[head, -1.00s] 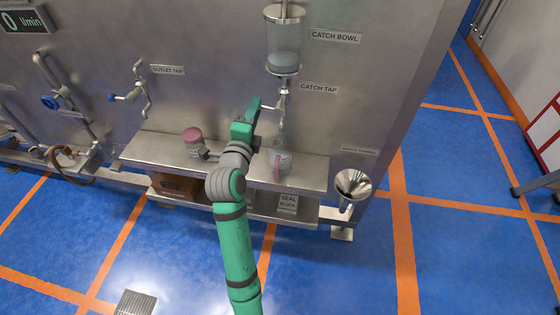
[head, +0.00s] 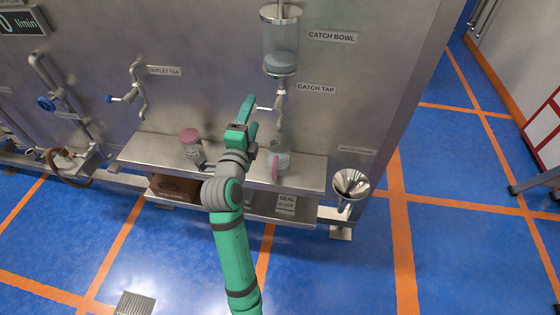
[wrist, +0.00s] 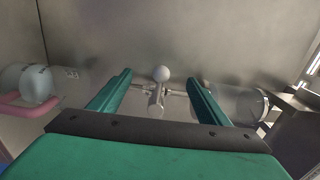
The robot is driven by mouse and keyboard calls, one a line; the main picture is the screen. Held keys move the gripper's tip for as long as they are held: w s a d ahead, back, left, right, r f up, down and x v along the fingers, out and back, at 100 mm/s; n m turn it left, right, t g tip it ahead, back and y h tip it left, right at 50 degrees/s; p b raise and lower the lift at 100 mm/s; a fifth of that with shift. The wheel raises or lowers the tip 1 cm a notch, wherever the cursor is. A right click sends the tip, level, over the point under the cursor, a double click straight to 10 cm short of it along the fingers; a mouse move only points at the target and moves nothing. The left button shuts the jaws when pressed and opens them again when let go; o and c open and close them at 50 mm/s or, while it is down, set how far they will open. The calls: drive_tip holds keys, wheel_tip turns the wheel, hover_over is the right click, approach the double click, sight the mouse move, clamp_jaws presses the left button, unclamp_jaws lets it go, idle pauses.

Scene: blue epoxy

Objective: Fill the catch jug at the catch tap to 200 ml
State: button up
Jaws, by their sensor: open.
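The catch tap (head: 280,100) hangs below the clear catch bowl (head: 281,42), which has pale liquid low in it. The clear catch jug (head: 284,160), with a pink handle, stands on the steel shelf below the tap; I cannot read its level. In the wrist view the jug (wrist: 28,82) is at the left edge and the bowl (wrist: 235,100) at right. My gripper (head: 249,104) is just left of the tap. In the wrist view my open gripper (wrist: 159,79) has the tap's pale lever knob (wrist: 161,74) between its fingers, with gaps on both sides.
A pink-lidded jar (head: 191,142) stands on the shelf (head: 145,150) to the left. A seal block (head: 286,204) and a brown box (head: 174,187) are below. A steel funnel (head: 350,184) stands at right. The outlet tap (head: 127,97) is on the panel at left.

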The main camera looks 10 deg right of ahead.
drive_tip(key=shift+v, duration=2.7)
drive_tip(key=v, duration=1)
drive_tip(key=shift+s, duration=0.4)
drive_tip(key=shift+a, duration=0.1)
